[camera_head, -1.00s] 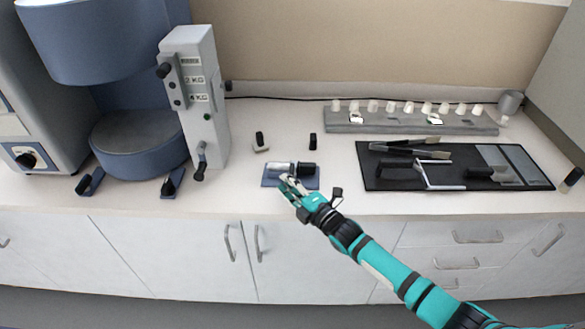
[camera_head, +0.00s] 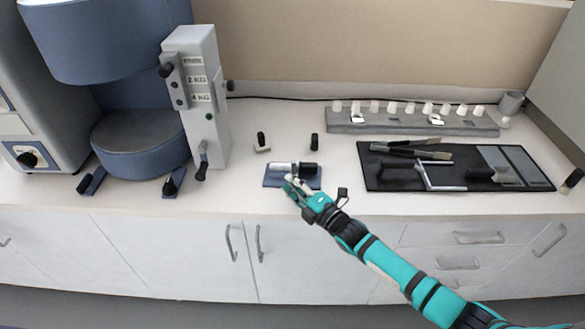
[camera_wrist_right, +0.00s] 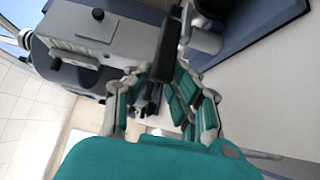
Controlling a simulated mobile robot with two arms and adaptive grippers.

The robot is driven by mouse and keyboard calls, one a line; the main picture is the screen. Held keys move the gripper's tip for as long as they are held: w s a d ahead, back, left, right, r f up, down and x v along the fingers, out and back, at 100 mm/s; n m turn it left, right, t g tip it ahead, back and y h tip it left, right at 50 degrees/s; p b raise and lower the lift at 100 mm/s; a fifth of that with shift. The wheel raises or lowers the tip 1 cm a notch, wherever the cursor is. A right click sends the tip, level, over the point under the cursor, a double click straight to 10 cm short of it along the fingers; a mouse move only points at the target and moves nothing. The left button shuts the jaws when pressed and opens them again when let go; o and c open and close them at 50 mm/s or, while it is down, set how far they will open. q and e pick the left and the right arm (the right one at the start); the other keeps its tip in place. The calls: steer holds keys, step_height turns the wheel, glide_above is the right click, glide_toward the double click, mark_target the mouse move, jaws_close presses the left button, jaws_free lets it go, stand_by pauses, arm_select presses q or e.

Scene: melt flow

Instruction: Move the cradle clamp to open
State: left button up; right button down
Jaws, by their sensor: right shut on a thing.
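The cradle (camera_head: 272,182) is a small blue plate near the counter's front edge, carrying a silver cylinder (camera_head: 282,167) and a black part (camera_head: 308,169) at its right. The blue plate also shows at the upper right of the right wrist view (camera_wrist_right: 245,28). My right gripper (camera_head: 289,183) is at the cradle's front edge. In the right wrist view, its fingers (camera_wrist_right: 158,78) are closed around a dark handle (camera_wrist_right: 164,55), which looks like the clamp's lever. The fingers hide part of the clamp. My left gripper is not in view.
A blue machine with a grey weight-label column (camera_head: 203,100) stands at the left. Two small black-handled items (camera_head: 261,142) (camera_head: 314,142) stand behind the cradle. A black tool mat (camera_head: 372,178) and a grey rack (camera_head: 345,125) lie to the right. The counter between is clear.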

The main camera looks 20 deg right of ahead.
steer(key=shift+d+r, duration=0.1)
steer(key=shift+d, duration=0.55)
steer(key=shift+w+d, duration=0.1)
steer(key=shift+d, duration=0.75)
steer(key=shift+w+d+b, duration=0.25)
steer(key=shift+d+b, duration=0.2)
steer(key=shift+d, duration=0.35)
